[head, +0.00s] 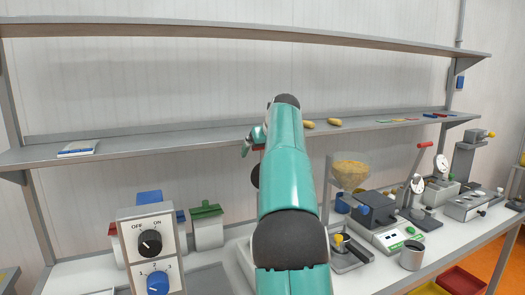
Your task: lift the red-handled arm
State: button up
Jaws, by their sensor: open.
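The red-handled arm (420,160) is a lever with a red grip at its top. It stands raised and tilted on a grey bench device with a round dial, right of centre on the workbench. My teal arm fills the middle of the view. Part of my gripper (247,146) shows at the left of my arm's far end, near the lower shelf's height. It is open and well to the left of the red-handled arm, apart from it. The rest of the gripper is hidden behind my arm.
A control box (150,250) with two knobs stands front left. A hopper (350,174) of yellow pieces, a scale (393,238) and a metal cup (411,256) stand between my arm and the lever. A shelf (180,142) runs above the bench.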

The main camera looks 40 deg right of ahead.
jog(key=v, duration=1.3)
jog(key=shift+s, duration=0.15)
